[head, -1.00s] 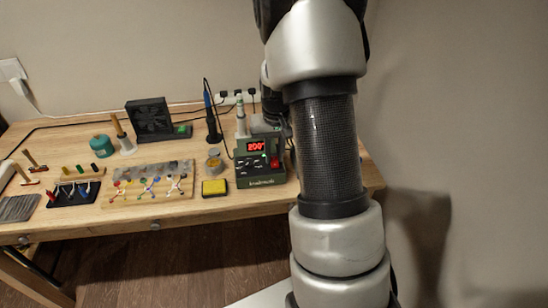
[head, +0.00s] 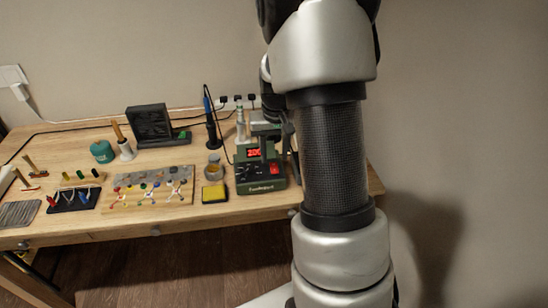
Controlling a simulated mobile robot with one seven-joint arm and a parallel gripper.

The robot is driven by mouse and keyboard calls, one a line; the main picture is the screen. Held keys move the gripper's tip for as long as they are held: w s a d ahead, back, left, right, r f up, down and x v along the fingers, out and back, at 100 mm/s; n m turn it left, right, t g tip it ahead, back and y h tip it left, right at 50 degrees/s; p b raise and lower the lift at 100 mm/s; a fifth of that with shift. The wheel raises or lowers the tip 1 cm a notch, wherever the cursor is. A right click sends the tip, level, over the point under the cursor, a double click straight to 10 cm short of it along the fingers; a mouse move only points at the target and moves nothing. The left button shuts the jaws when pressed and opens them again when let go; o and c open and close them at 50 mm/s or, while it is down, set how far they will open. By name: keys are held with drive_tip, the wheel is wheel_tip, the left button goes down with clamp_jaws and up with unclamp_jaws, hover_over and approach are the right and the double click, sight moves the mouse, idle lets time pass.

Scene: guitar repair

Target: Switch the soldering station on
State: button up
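The soldering station (head: 262,186) is a dark green box at the right of the bench, with a red lit display (head: 254,153) and several small controls on its face. My gripper (head: 278,154) is over the upper right part of the station, fingers pointing down. Its two dark fingers look apart, with nothing visible between them. I cannot tell whether a fingertip touches the station. A red control (head: 273,167) shows just below the fingers.
A yellow sponge (head: 213,193) and a small tin (head: 213,168) stand left of the station. The blue-handled soldering iron (head: 209,115) stands behind them. A parts board (head: 184,178), a teal container (head: 102,151) and a black fan unit (head: 148,122) are further left.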

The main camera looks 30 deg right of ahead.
wheel_tip(320, 180, up, 14)
drive_tip(key=s+p, duration=0.2)
drive_tip(key=shift+a, duration=0.3)
drive_tip(key=s+a+r+n+t, duration=0.2)
drive_tip(key=s+a+r, duration=0.2)
drive_tip(key=s+a, duration=0.45)
drive_tip(key=s+a+r+n+t, duration=0.15)
drive_tip(key=s+a+r, duration=0.35)
drive_tip(key=s, duration=0.7)
wheel_tip(320, 180, up, 14)
drive_tip(key=p, duration=1.4)
drive_tip(key=shift+s, duration=0.25)
drive_tip(key=shift+a, duration=0.1)
